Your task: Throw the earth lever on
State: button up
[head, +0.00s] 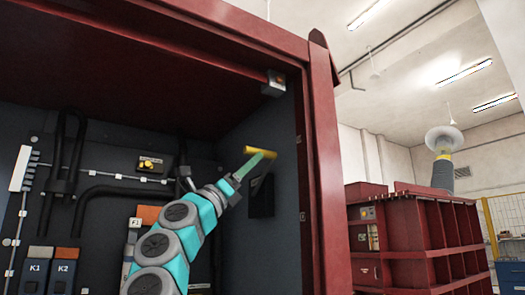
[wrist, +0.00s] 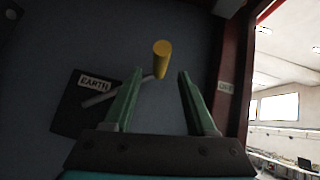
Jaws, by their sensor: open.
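The earth lever has a yellow handle (wrist: 161,58) on a grey rod that runs down and left to a dark plate (wrist: 72,112) labelled EARTH, on the cabinet's side wall. In the head view the yellow handle (head: 260,151) shows high on the right inner wall, above the dark plate (head: 262,198). My gripper (wrist: 160,73) is open, its two green fingers on either side of the handle's line. The handle's near end shows between and slightly beyond the fingertips. I cannot tell whether a finger touches it. In the head view my gripper (head: 247,168) is right at the handle.
The red cabinet frame (head: 323,160) stands just right of the lever. Black cables (head: 65,160) and boxes marked K1 (head: 37,268) and K2 (head: 64,268) are at left. A red finned unit (head: 420,235) stands outside.

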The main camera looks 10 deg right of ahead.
jog(key=p+x, duration=0.4)
jog(key=x, duration=0.2)
jog(key=shift+r, duration=0.1)
jog(key=shift+c, duration=0.2)
grip_shut()
dwell(1.1)
